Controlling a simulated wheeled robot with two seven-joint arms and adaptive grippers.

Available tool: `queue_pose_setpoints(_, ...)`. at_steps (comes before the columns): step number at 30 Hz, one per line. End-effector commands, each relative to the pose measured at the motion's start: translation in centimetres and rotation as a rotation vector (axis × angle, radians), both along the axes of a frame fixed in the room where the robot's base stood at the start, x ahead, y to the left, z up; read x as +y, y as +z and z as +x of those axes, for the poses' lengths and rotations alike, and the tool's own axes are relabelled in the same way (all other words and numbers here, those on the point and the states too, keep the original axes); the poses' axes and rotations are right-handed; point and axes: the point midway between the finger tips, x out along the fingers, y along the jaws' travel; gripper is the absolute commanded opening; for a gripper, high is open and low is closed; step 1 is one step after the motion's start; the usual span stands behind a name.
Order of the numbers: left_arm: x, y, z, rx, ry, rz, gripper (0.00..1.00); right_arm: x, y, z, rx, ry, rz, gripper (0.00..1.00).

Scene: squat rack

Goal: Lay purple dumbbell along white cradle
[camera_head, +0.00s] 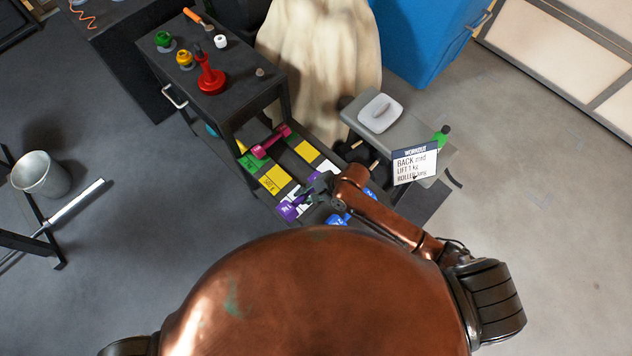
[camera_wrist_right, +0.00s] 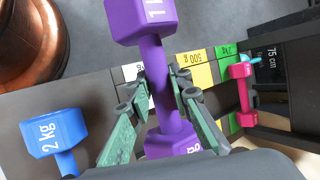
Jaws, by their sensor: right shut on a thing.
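The purple dumbbell (camera_wrist_right: 155,60) is between the fingers of my right gripper (camera_wrist_right: 156,90), which is shut on its handle. One purple head is beyond the fingertips at the top and the other is at the bottom, near the palm. In the head view, my right gripper (camera_head: 318,188) is over the rack's low shelf, with a purple head (camera_head: 288,210) showing beside it. A white cradle patch (camera_wrist_right: 131,73) shows behind the fingers in the wrist view. The dumbbell and fingers hide much of it, and I cannot tell whether they touch. My left gripper is out of view.
A pink dumbbell (camera_head: 271,142) lies on the shelf, near a yellow pad (camera_head: 275,179). A blue dumbbell (camera_wrist_right: 63,140) is close by my right gripper. A dark cabinet (camera_head: 215,100) stands at the shelf's far left. A sign (camera_head: 415,163) and grey bench (camera_head: 352,108) stand right.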

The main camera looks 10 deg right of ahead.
Motion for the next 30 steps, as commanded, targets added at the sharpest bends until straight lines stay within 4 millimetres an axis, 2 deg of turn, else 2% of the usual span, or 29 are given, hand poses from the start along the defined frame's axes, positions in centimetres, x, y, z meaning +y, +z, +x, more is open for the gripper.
queue_pose_setpoints(1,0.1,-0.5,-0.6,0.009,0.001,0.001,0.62,-0.6,-0.4,1.1,-0.008,-0.003,0.0,0.0)
queue_pose_setpoints(4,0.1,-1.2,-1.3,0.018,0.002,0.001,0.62,-1.7,-1.4,2.8,-0.006,-0.002,-0.002,0.0)
queue_pose_setpoints(11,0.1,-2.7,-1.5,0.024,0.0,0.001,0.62,-4.2,-3.4,6.8,-0.006,-0.001,-0.001,0.0)
queue_pose_setpoints(18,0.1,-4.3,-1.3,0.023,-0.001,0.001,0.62,-5.6,-7.0,9.1,-0.004,0.0,0.0,0.0)
queue_pose_setpoints(30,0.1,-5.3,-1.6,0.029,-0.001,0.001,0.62,-6.6,-9.0,10.6,-0.005,0.001,0.001,0.0)
